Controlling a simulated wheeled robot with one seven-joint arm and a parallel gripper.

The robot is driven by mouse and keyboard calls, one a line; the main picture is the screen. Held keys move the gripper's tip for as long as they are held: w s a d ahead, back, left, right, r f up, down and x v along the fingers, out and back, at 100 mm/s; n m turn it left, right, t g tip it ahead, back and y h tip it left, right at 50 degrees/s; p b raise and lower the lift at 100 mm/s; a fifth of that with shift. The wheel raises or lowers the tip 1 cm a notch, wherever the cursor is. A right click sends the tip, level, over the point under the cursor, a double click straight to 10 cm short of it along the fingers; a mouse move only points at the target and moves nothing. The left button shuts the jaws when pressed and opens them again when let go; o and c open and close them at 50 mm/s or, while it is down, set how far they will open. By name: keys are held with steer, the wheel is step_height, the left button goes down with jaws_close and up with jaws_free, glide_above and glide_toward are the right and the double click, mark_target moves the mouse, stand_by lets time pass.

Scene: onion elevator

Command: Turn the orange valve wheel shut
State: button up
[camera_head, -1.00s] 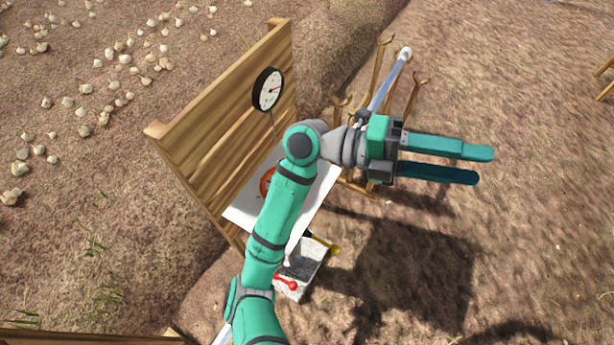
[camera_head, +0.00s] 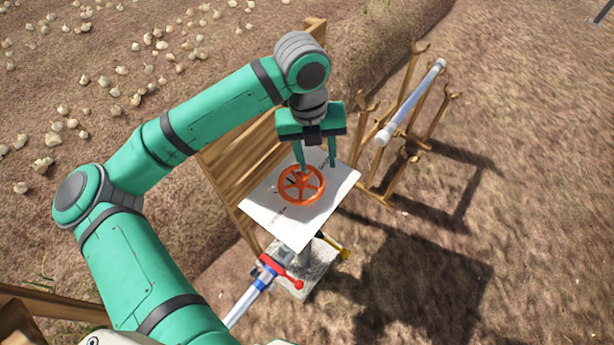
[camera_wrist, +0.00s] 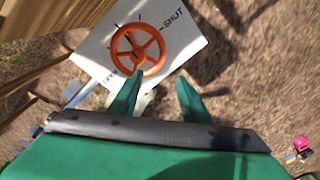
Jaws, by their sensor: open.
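The orange valve wheel (camera_head: 302,185) lies on a white plate (camera_head: 338,183) in the head view. In the wrist view the wheel (camera_wrist: 138,50) shows whole, with its spokes, and the word SHUT is printed on the plate (camera_wrist: 190,45) to its right. My gripper (camera_head: 316,166) points down over the wheel's far edge, its two fingers apart with nothing between them. In the wrist view the fingertips (camera_wrist: 159,80) are at the wheel's lower edge. I cannot tell whether a finger touches the rim.
A wooden board wall (camera_head: 240,160) stands just left of the plate. A wooden rack with forked posts (camera_head: 422,110) holds a pale pipe (camera_head: 412,102) to the right. Below the plate are a concrete block (camera_head: 322,268), a red-handled valve (camera_head: 284,273) and a yellow handle (camera_head: 335,248). Onions are scattered at upper left.

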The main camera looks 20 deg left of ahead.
mark_target(301, 176)
steer(key=a+y, duration=0.1)
steer(key=a, duration=0.2)
steer(key=shift+a+r+n, duration=0.15)
steer(key=shift+a+n, duration=0.1)
steer(key=shift+n, duration=0.05)
steer(key=shift+a, duration=0.2)
step_height(301, 176, down, 11)
steer(key=shift+r, duration=0.1)
steer(key=c, duration=1)
